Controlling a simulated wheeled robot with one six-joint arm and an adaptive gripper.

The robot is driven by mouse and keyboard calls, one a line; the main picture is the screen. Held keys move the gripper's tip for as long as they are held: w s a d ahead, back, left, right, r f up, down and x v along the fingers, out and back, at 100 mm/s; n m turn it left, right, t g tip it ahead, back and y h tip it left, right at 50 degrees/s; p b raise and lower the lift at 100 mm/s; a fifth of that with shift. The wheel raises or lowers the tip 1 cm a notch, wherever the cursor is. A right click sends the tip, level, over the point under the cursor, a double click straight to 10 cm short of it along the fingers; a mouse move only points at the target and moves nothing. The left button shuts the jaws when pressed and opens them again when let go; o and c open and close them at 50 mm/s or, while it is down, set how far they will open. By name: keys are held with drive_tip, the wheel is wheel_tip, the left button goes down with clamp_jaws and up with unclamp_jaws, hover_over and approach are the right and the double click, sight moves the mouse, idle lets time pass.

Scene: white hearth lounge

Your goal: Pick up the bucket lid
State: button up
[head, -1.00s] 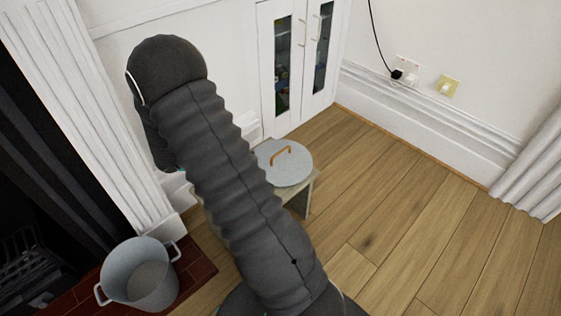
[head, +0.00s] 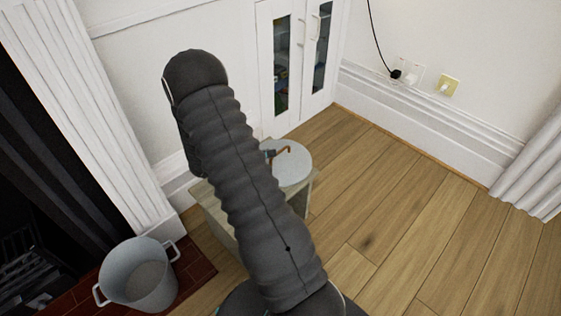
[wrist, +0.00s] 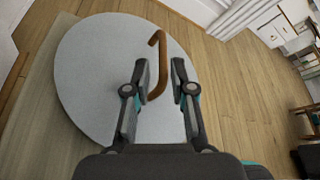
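The bucket lid (head: 293,167) is a round light-grey disc with a brown bar handle (wrist: 157,68). It lies flat on a small low wooden table (head: 228,222), partly hidden behind my arm in the head view. In the wrist view the lid (wrist: 85,80) fills the left and middle. My gripper (wrist: 160,77) is open, with one finger on each side of the handle and a visible gap to each. In the head view only a small part of the gripper shows beside the handle. A grey metal bucket (head: 140,283) with side handles stands at lower left.
The bucket stands on a red tiled hearth (head: 193,262) before a dark fireplace. A white glass-door cabinet (head: 290,75) stands against the wall behind the table. The wooden floor (head: 400,215) to the right is clear.

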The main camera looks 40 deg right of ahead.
sight(279, 152)
drive_tip(key=x, duration=0.5)
drive_tip(key=shift+s, duration=0.25)
clamp_jaws()
drive_tip(key=shift+r, duration=0.1)
drive_tip(key=shift+r, duration=0.5)
drive_tip(key=r, duration=0.1)
drive_tip(key=s+r, duration=0.1)
drive_tip(key=r, duration=0.1)
drive_tip(key=shift+r, duration=0.35)
drive_tip(key=s+r, duration=0.6)
drive_tip(key=s, duration=0.4)
drive_tip(key=shift+s+p, duration=0.3)
drive_tip(key=shift+p, duration=0.15)
